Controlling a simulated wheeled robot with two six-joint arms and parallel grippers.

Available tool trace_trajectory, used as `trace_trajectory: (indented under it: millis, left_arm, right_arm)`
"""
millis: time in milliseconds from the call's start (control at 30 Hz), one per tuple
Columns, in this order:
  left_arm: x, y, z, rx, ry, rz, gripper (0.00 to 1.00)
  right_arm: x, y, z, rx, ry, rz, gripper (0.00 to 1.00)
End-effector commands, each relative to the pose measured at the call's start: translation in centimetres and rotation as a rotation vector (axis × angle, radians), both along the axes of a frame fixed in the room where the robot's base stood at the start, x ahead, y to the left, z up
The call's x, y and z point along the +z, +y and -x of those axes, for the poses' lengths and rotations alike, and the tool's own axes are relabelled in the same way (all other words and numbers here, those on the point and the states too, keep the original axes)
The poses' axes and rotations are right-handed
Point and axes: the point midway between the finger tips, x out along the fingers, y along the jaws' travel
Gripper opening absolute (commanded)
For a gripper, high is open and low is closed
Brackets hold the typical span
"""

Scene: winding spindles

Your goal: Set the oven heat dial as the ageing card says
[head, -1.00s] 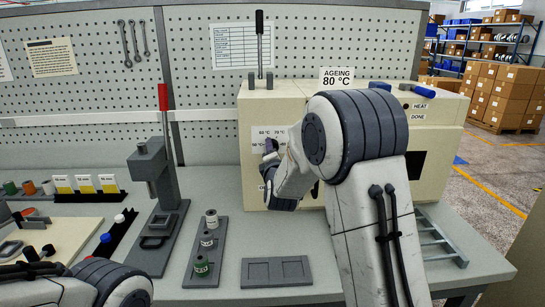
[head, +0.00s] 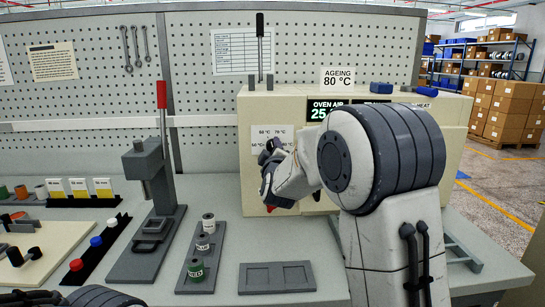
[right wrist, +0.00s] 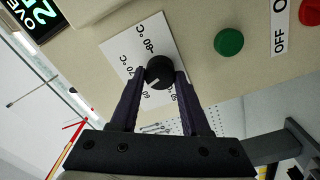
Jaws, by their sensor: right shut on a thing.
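The ageing card (head: 338,77) stands on top of the cream oven (head: 255,185) and reads "AGEING 80 °C". The heat dial (right wrist: 159,72) is a black knob on a white scale plate (right wrist: 128,45); the plate also shows in the head view (head: 262,132). My right gripper (right wrist: 159,78) is shut on the dial, one finger on each side; it also shows in the head view (head: 269,150). The dial's white mark points to the lower left in the right wrist view; I cannot tell exactly which label it meets. My left gripper (head: 30,298) is barely in view at the lower left edge.
A green button (right wrist: 229,42) and a red button (right wrist: 310,11) sit beside the dial. The oven air display (head: 322,110) is partly covered by my right arm. A lever press (head: 150,170), a spindle rack (head: 203,245) and an empty grey tray (head: 276,277) stand on the bench.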

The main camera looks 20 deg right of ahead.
Motion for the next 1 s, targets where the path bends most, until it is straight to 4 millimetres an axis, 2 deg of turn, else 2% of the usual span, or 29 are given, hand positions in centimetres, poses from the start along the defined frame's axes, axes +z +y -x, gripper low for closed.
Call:
trace_trajectory:
  millis: [100,1000]
  left_arm:
    - [-1.1,0.0,0.0,0.000,0.000,0.000,0.45]
    - [-6.0,0.0,0.0,0.000,0.000,0.000,0.45]
  right_arm:
    - [-0.3,0.0,0.0,0.000,-0.032,-0.108,0.00]
    - [-0.2,0.0,0.0,0.001,-0.266,-0.930,0.00]
